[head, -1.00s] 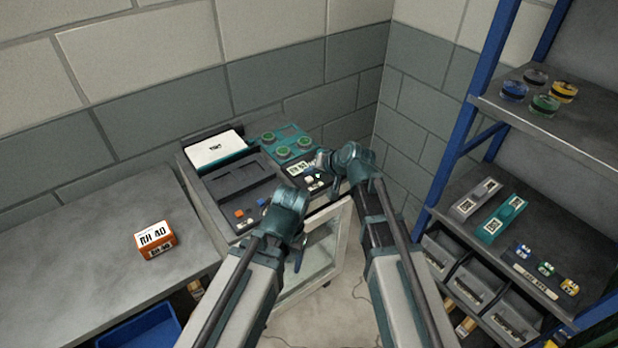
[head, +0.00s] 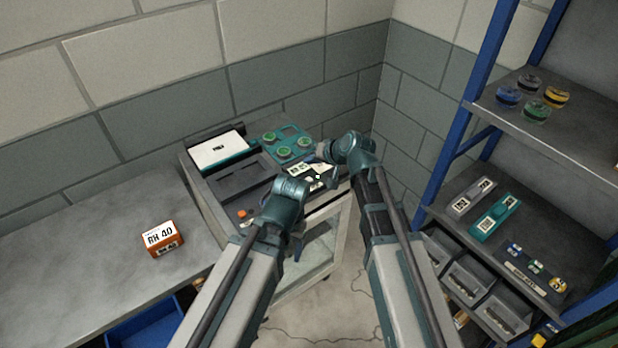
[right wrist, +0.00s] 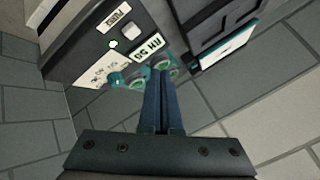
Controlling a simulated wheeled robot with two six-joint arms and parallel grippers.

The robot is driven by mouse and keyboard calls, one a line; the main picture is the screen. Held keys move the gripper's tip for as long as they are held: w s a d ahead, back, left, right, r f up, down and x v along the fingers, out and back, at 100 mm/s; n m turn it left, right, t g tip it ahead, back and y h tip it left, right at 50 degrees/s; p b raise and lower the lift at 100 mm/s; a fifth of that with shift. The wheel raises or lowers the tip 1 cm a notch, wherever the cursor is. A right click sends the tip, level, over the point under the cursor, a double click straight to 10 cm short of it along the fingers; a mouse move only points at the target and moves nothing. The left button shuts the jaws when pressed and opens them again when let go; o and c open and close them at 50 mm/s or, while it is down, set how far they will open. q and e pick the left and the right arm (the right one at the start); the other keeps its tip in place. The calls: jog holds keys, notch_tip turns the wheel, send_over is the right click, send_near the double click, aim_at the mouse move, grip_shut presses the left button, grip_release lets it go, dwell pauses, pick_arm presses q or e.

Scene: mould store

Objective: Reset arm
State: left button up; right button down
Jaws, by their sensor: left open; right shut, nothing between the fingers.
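My left gripper (head: 297,250) points down in front of the glazed cabinet, partly hidden behind its own wrist; its jaws are open and I see nothing in them. My right gripper (head: 316,155) reaches left over the right part of the cabinet top, near the green round pieces and a white label. In the right wrist view its blue fingers (right wrist: 157,105) lie together with nothing between them. The cabinet top (right wrist: 75,45) shows beyond them, with green round pieces (right wrist: 160,68) near the fingertips. Any contact there cannot be told.
An orange-and-white box (head: 162,238) sits on the grey bench (head: 85,265) at left, above a blue bin (head: 145,328). A white-topped case (head: 220,150) and a teal plate (head: 285,133) are on the cabinet. A blue-framed shelf (head: 478,120) with discs and trays stands close at right.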

dwell(0.5)
jog(key=s+d+f+n+g+h, duration=0.1)
jog(key=s+f+g+h, duration=0.1)
jog(key=s, duration=0.6)
jog(key=s+d+f+n+g+h, duration=0.2)
jog(key=s+h, duration=0.1)
jog(key=s, duration=0.6)
jog(key=s+d+f+n+g+h, duration=0.1)
jog(key=s+d+f+g+h, duration=0.1)
jog(key=s, duration=0.6)
jog(key=shift+s+d+f+g+h, duration=0.25)
jog(key=shift+s+g+h, duration=0.1)
jog(key=shift+g, duration=0.25)
